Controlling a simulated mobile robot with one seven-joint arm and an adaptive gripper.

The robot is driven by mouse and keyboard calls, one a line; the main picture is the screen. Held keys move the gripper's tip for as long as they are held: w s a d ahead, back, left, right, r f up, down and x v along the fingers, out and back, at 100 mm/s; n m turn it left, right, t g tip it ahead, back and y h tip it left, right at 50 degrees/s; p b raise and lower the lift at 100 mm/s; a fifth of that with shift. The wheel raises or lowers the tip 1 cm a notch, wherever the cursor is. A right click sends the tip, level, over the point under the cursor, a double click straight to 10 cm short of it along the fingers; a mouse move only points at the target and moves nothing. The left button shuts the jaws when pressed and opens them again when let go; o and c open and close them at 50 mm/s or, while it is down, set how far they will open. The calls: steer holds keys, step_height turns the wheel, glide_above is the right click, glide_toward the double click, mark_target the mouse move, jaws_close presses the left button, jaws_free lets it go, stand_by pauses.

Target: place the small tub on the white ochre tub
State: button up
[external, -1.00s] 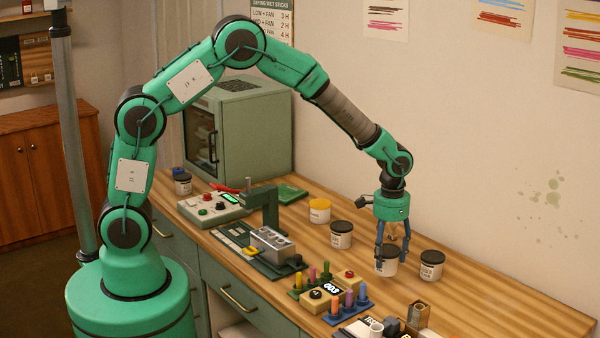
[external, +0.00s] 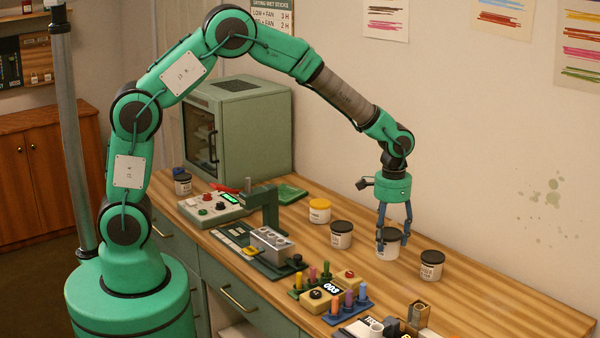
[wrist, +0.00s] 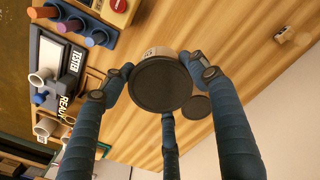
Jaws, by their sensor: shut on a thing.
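My gripper (external: 392,238) is shut on a white tub with a dark lid (external: 389,248) and holds it upright, seemingly a little above the table. In the wrist view the held tub's dark lid (wrist: 161,86) sits between my blue fingers. A similar dark-lidded white tub (external: 432,266) stands to the right. Another dark-lidded tub (external: 341,236) and a yellow-lidded white tub (external: 320,212) stand to the left. The labels are too small to read, so I cannot tell which one is the white ochre tub.
A row of coloured sticks in holders (external: 348,305) lies at the table's front, beside a small brown box (external: 419,313). A metal block under a green stand (external: 271,242) is left of the tubs. The wooden table (external: 490,300) is clear at the right.

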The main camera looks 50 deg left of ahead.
stand_by(0.3)
steer(key=w+a+r+p, duration=0.2)
steer(key=w+a, duration=0.3)
steer(key=a, duration=0.5)
steer(key=w+a+r+p, duration=0.2)
steer(key=w+a, duration=0.2)
steer(key=a, duration=0.7)
step_height(320, 180, up, 3)
steer(key=n+p, duration=0.1)
steer(key=p, duration=0.2)
glide_above(320, 202)
steer(key=shift+d+f, duration=0.1)
steer(key=shift+f, duration=0.05)
step_height(320, 202, down, 6)
steer(key=shift+b, duration=0.45)
steer(key=shift+f, duration=0.1)
steer(key=shift+f, duration=1.75)
steer(key=shift+f, duration=0.15)
